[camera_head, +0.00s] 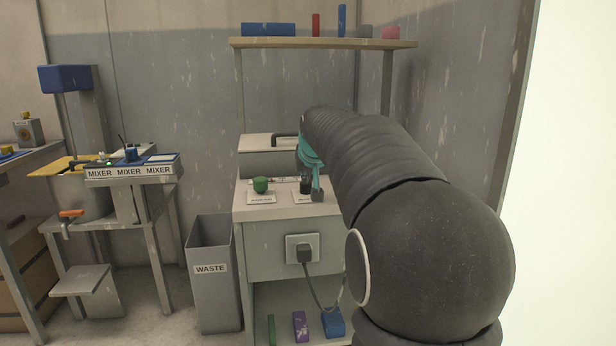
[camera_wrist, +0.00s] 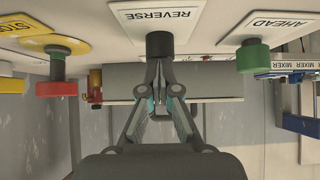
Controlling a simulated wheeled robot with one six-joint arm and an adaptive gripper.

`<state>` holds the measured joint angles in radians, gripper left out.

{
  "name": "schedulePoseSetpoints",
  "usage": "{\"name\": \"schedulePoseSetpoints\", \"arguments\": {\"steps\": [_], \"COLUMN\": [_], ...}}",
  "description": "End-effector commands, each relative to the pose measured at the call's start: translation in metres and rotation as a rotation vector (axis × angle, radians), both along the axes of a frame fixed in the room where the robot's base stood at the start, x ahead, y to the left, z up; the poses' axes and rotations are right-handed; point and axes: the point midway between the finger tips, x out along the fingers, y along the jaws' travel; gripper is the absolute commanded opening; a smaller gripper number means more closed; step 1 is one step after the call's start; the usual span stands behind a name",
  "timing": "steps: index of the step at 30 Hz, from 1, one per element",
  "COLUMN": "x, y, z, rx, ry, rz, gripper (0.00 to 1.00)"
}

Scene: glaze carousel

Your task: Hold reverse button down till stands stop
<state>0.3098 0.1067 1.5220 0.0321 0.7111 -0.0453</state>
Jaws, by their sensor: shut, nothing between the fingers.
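The reverse button is a black knob (camera_wrist: 160,44) on a white plate marked REVERSE (camera_wrist: 158,14), upside down in the wrist view. In the head view the black knob (camera_head: 306,186) stands on the cabinet top. My gripper (camera_wrist: 161,84) is shut and empty, its tips right at the knob's end; I cannot tell whether they touch or press it. I cannot make out the turning stands in either view.
A green AHEAD button (camera_wrist: 252,56) is to the right in the wrist view and a red STOP button (camera_wrist: 56,88) to the left. In the head view a shelf (camera_head: 300,43) hangs above the cabinet (camera_head: 290,240). A waste bin (camera_head: 212,290) and mixer table (camera_head: 130,176) stand left.

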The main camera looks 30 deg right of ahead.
Motion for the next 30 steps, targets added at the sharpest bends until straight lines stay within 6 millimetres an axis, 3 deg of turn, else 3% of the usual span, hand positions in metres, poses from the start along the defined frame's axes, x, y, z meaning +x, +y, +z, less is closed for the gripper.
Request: {"name": "schedulePoseSetpoints", "arguments": {"steps": [1, 8, 11, 17, 30], "x": [-0.001, -0.001, -0.001, -0.001, -0.059], "y": [0.0, 0.001, 0.001, 0.002, 0.018], "z": [-0.017, -0.011, 0.002, 0.047, 0.101], "rx": [0.01, 0.01, 0.008, 0.002, -0.002], "ry": [0.033, 0.031, 0.027, 0.006, -0.003], "rz": [0.001, 0.001, 0.001, 0.003, 0.002], "gripper": [0.0, 0.0, 0.0, 0.0, 0.0]}}
